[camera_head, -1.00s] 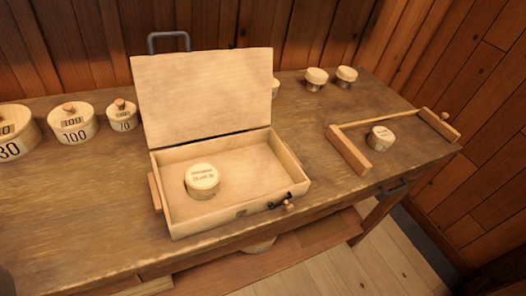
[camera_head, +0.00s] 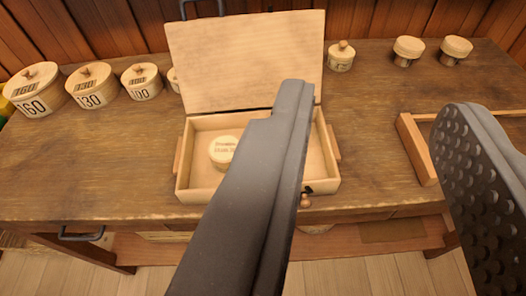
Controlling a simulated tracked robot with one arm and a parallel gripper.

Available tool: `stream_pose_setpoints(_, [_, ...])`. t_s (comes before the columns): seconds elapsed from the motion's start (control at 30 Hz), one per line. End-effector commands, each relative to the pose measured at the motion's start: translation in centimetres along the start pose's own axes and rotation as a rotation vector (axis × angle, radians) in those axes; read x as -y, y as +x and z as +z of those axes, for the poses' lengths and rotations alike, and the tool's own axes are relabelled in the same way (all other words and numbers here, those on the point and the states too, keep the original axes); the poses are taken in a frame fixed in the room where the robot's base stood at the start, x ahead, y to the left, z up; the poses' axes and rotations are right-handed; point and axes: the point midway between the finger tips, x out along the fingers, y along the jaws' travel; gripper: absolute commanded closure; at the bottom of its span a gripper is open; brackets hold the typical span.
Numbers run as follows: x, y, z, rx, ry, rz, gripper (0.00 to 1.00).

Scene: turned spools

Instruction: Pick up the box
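The wooden box (camera_head: 245,62) stands open on the workbench, its lid raised upright at the back and a dark handle above the lid. A round, pale wooden piece (camera_head: 223,150) with small writing on top lies inside, at the left. My gripper (camera_head: 378,102) is open, with its two dark fingers wide apart. The left finger crosses in front of the box and hides part of its interior and front wall. The right finger is at the right edge of the view.
Round lidded wooden pots marked 160 (camera_head: 34,90), 130 (camera_head: 92,86) and 100 (camera_head: 142,82) stand at the left. Smaller round pieces (camera_head: 408,50) stand at the back right. A wooden frame (camera_head: 417,148) lies at the right, partly hidden.

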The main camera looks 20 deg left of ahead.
Motion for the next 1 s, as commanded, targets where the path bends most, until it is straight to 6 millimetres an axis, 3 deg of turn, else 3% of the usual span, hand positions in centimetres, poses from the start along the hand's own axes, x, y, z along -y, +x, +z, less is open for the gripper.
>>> stream_pose_setpoints(0.3, [0.0, 0.0, 0.0, 0.0, 0.0, 0.0, 0.64])
stream_pose_setpoints(0.43, [0.1, 0.8, 0.3, 0.01, -0.004, -0.009, 0.27])
stream_pose_setpoints(0.5, [0.3, 2.5, 1.1, 0.029, -0.011, -0.029, 0.1])
stream_pose_setpoints(0.53, [0.5, 3.6, 1.7, 0.041, -0.015, -0.042, 0.1])
stream_pose_setpoints(0.67, [1.5, 9.7, 5.9, 0.112, -0.052, -0.124, 0.1])
stream_pose_setpoints(0.8, [5.4, 15.5, 12.6, 0.186, -0.101, -0.238, 0.1])
stream_pose_setpoints(0.9, [8.6, 17.8, 17.2, 0.222, -0.13, -0.316, 0.1])
stream_pose_setpoints(1.0, [11.4, 18.8, 21.0, 0.247, -0.15, -0.378, 0.1])
